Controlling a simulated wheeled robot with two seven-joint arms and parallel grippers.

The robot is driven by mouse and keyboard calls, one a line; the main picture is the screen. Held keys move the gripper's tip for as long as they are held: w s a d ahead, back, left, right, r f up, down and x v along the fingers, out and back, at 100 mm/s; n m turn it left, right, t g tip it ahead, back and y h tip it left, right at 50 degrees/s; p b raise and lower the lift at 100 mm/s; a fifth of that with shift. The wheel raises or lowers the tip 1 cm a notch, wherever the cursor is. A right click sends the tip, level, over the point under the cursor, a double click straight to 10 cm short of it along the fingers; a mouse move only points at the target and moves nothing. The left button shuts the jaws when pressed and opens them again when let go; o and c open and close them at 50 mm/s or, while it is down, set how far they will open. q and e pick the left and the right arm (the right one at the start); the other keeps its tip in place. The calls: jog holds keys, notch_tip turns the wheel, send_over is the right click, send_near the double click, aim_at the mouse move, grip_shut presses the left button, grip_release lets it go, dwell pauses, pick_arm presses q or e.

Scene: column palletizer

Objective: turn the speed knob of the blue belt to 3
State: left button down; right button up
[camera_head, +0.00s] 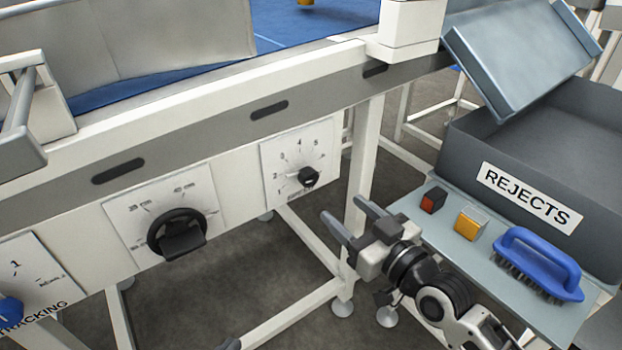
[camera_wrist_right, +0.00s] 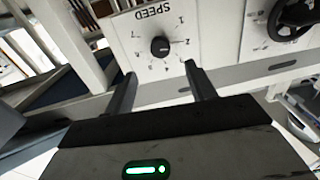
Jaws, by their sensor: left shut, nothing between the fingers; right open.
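The speed knob (camera_head: 308,176) is small, round and black, on a white numbered dial plate (camera_head: 272,172) under the blue belt (camera_head: 300,25). Which number it points to is too small to tell. In the right wrist view the knob (camera_wrist_right: 160,46) shows upside down below the word SPEED, ahead of the fingers. My right gripper (camera_head: 345,212) is open and empty, below and right of the dial, apart from the knob. Its two fingers (camera_wrist_right: 160,85) also show in the wrist view.
A larger black knob (camera_head: 177,233) sits left of the dial, and a blue TRACKING knob (camera_head: 10,309) further left. A shelf (camera_head: 480,262) with red and yellow buttons and a blue brush (camera_head: 540,262) lies right, before the REJECTS bin (camera_head: 480,150). A white leg (camera_head: 364,160) stands beside the dial.

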aim_at(312, 181)
jog(key=x, duration=1.1)
jog(key=shift+b, duration=0.4)
jog(key=c, duration=1)
